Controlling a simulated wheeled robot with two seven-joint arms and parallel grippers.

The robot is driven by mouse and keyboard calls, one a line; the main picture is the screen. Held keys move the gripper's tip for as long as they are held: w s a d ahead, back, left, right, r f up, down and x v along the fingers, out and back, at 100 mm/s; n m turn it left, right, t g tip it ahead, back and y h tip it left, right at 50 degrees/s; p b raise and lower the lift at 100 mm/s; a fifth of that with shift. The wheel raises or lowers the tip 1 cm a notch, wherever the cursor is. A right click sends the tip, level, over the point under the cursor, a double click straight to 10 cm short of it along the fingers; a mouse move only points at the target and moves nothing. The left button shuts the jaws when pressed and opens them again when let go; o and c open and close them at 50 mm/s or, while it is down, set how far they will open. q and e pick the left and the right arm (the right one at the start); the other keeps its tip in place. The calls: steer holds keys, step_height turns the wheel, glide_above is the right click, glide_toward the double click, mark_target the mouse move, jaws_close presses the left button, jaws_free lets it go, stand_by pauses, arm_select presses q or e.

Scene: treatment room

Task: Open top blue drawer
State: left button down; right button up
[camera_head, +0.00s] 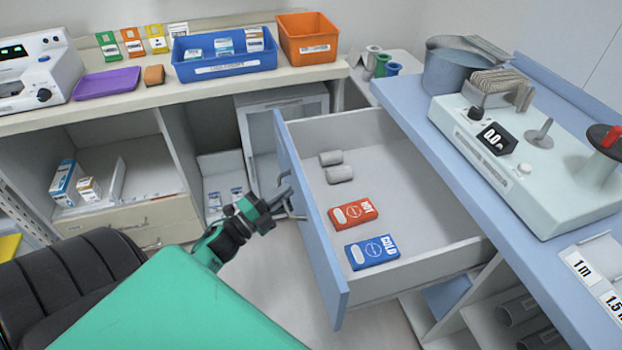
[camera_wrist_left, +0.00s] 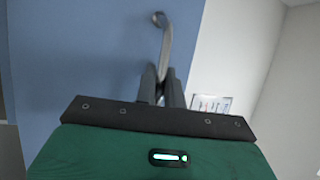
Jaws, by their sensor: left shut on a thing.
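The top blue drawer (camera_head: 306,215) is pulled well out from under the blue counter, its inside open to view. Its blue front also fills much of the left wrist view (camera_wrist_left: 90,60). My left gripper (camera_head: 284,196) is at the outer side of the front, shut on the metal drawer handle (camera_wrist_left: 166,40). In the drawer lie a red HOT pack (camera_head: 353,213), a blue COLD pack (camera_head: 372,252) and two grey rolls (camera_head: 336,166). My right gripper shows in neither view.
A pale machine with a 0.0 display (camera_head: 520,165) and a grey-blue container (camera_head: 465,68) stand on the blue counter (camera_head: 415,105). Open shelves with grey rolls (camera_head: 522,310) lie below. A beige bench (camera_head: 200,90) with a blue bin (camera_head: 224,55) and an orange bin (camera_head: 307,37) stands behind.

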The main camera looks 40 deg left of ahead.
arm_select(q)
steer(key=s+a, duration=0.4)
steer(key=s, duration=0.2)
steer(key=shift+a, duration=0.3)
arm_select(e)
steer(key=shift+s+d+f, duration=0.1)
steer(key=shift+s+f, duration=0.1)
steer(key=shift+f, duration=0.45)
arm_select(q)
steer(key=c, duration=1.5)
jaws_free()
